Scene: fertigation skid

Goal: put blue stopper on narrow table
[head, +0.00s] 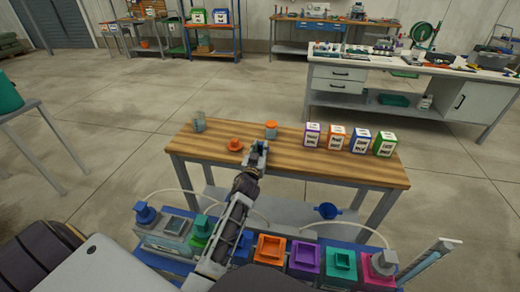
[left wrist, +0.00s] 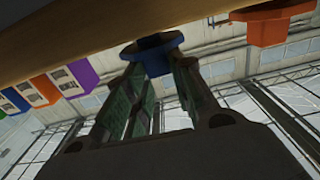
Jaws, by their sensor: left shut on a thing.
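My left gripper (head: 257,152) is over the wooden narrow table (head: 300,160), close to its front edge. It is shut on the blue stopper (left wrist: 152,48), which shows between the fingertips in the left wrist view. In the head view the gripper hides the stopper. In the left wrist view the stopper is right by the tabletop (left wrist: 60,35); I cannot tell whether it touches. An orange stopper (head: 234,146) sits on the table just left of the gripper. It also shows in the left wrist view (left wrist: 270,25). My right gripper is out of view.
An open clear jar (head: 199,123) and an orange-capped jar (head: 270,128) stand at the table's back left. Several labelled boxes (head: 336,137) stand on the right half.

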